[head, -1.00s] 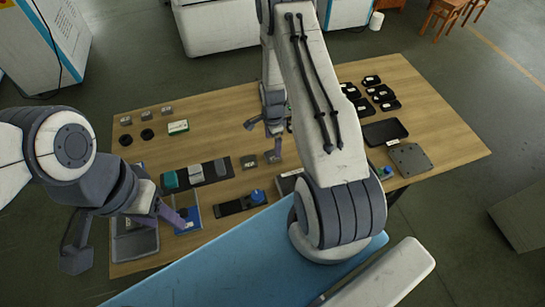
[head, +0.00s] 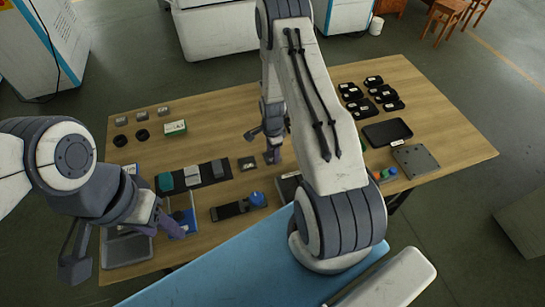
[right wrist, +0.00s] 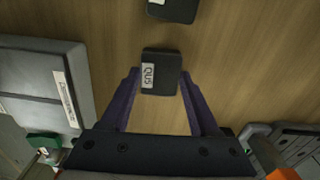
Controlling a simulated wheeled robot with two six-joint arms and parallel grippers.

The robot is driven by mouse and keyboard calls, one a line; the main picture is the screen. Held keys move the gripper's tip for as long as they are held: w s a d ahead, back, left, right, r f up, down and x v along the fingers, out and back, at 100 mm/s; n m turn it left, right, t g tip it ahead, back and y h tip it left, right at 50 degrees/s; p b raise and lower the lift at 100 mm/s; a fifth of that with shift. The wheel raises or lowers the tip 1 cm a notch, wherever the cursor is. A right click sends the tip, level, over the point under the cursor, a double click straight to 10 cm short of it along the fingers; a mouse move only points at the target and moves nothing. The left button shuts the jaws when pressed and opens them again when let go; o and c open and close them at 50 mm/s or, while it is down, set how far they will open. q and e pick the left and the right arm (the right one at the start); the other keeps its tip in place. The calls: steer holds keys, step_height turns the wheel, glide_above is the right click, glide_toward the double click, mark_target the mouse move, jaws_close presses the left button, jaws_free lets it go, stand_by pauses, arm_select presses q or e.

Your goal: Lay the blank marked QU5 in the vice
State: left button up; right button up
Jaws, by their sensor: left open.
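In the right wrist view, the dark square blank (right wrist: 172,76) carries a white label reading QU5 and lies flat on the wooden table. In the head view my right gripper (head: 262,146) points down over the table's middle. One dark block (head: 248,160) shows beside it, its label unreadable; I cannot tell whether it is QU5. My left gripper (head: 122,245) is open and empty at the table's front left. I cannot identify the vice with certainty.
A second dark block (right wrist: 172,9) lies just beyond QU5. A grey labelled box (right wrist: 35,85) stands to its left. The head view shows a black fixture with a blue knob (head: 257,199), a strip of blocks (head: 206,181) and a black tray (head: 385,133). My right arm hides part of the table.

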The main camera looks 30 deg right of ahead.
jaws_close()
steer(key=shift+r, duration=0.15)
steer(key=shift+r+p, duration=2.5)
steer(key=shift+r, duration=0.9)
